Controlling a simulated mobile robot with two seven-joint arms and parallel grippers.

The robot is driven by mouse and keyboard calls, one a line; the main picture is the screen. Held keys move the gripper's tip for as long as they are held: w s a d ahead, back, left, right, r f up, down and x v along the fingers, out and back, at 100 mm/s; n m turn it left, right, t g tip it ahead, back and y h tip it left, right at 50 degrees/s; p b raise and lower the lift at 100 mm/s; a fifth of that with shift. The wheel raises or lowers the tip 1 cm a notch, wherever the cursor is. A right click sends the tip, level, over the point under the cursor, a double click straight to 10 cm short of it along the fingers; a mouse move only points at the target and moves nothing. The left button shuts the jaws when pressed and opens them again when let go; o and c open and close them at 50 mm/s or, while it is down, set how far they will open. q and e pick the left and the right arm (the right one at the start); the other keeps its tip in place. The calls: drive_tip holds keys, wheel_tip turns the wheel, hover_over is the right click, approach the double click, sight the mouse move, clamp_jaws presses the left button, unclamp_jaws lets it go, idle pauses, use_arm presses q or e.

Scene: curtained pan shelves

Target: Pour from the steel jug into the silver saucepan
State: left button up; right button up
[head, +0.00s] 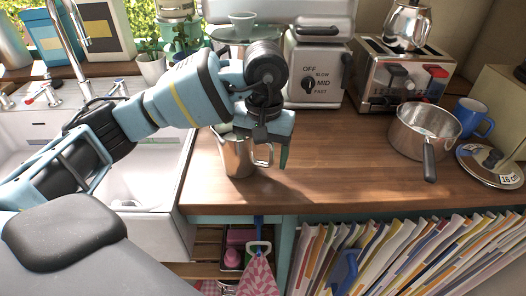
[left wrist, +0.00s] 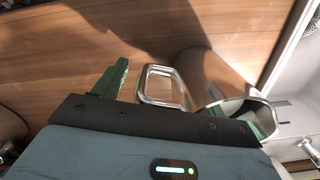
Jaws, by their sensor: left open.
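The steel jug (head: 238,160) stands upright on the wooden worktop near the sink, its handle towards the right. My left gripper (head: 262,146) is open just above and around the jug's handle side. In the left wrist view the jug (left wrist: 202,75) and its squared handle (left wrist: 160,86) lie between the spread fingers of the gripper (left wrist: 190,90). One finger is clear beside the handle; the other is partly hidden by the jug's rim. Whether a finger touches the jug cannot be told. The silver saucepan (head: 418,145) stands on the worktop at the right, its dark handle pointing forward. My right gripper is not in view.
A toaster (head: 385,95) with a shiny steel pot (head: 408,24) on top stands behind the saucepan. A blue mug (head: 473,118) and a lid (head: 488,165) are right of it. The sink (head: 150,200) is at the left. The worktop (head: 335,165) between jug and saucepan is clear.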

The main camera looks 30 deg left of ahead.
use_arm(q)
wheel_tip(320, 180, up, 8)
drive_tip(key=shift+d+f, duration=0.1)
idle(0.6)
drive_tip(key=c, duration=1.4)
clamp_jaws()
